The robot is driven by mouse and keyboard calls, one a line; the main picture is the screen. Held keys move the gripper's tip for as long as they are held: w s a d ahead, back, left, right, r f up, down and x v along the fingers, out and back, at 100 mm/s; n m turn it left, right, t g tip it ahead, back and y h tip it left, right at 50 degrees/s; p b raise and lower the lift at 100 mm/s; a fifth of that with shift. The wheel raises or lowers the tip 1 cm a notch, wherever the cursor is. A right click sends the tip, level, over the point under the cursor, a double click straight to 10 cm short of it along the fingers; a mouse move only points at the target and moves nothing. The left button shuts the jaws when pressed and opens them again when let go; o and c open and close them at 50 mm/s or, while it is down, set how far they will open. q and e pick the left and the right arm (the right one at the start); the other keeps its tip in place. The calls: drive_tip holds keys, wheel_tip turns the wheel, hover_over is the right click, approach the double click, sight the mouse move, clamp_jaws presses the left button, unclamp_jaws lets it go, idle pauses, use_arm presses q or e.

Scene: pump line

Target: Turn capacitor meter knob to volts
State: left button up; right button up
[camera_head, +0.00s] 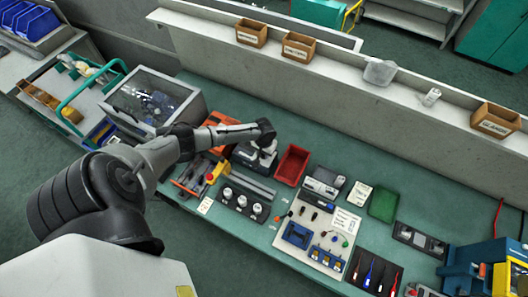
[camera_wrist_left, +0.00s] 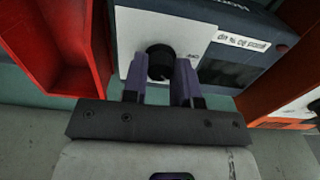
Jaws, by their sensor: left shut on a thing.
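The capacitor meter (camera_wrist_left: 205,28), a dark blue box with a pale front panel, fills the top of the left wrist view. Its black round knob (camera_wrist_left: 160,60) is on the panel, left of a dark display (camera_wrist_left: 228,68). The purple fingers of my left gripper (camera_wrist_left: 160,82) are closed on the knob, one on each side. The knob's pointer and the position it marks cannot be made out. In the head view my left gripper (camera_head: 264,146) is over the meter (camera_head: 245,156) and partly hides it. My right gripper is not in view.
A red bin (camera_head: 292,165) stands right beside the meter, and it also shows in the left wrist view (camera_wrist_left: 65,45). An orange item (camera_head: 221,119) is on the other side. A board with tools and parts (camera_head: 318,225) lies farther right on the green bench.

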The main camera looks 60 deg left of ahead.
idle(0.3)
use_arm(q)
drive_tip(key=o, duration=0.9)
drive_tip(key=shift+r+p, duration=0.35)
drive_tip(key=shift+r, duration=6.6)
drive_tip(key=shift+m, duration=0.3)
